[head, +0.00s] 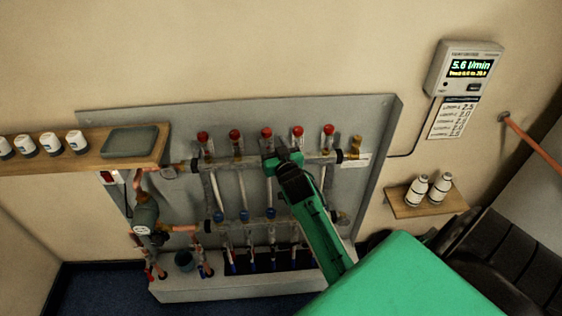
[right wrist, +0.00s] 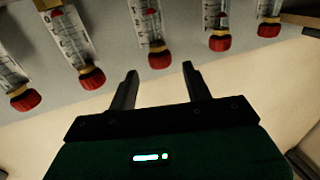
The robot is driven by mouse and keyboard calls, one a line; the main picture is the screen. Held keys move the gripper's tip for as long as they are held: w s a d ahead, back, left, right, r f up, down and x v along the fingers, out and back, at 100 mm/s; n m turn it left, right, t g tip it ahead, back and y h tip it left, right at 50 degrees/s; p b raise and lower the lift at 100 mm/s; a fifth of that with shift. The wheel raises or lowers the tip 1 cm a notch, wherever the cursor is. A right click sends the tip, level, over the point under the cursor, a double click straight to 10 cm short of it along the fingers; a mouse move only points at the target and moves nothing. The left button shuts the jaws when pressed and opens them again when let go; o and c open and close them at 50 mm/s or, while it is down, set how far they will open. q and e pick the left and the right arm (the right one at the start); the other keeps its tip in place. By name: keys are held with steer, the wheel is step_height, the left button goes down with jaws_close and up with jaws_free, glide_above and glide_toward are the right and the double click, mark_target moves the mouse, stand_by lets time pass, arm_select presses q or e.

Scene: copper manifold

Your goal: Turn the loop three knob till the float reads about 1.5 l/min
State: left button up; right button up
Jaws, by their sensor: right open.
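The copper manifold carries a row of several flow meters with red knobs on a grey back panel (head: 360,115). My left gripper is out of view.
A wall display (head: 470,67) reads 5.6 l/min, above a printed loop list (head: 453,117). Neighbouring red knobs (right wrist: 92,78) stand close on both sides. A wooden shelf (head: 90,150) with jars is at the left. A small shelf (head: 428,203) with two bottles is at the right.

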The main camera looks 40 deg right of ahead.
steer(key=b+v, duration=0.1)
steer(key=v, duration=0.6)
steer(key=shift+s, duration=0.3)
steer(key=shift+a, duration=0.1)
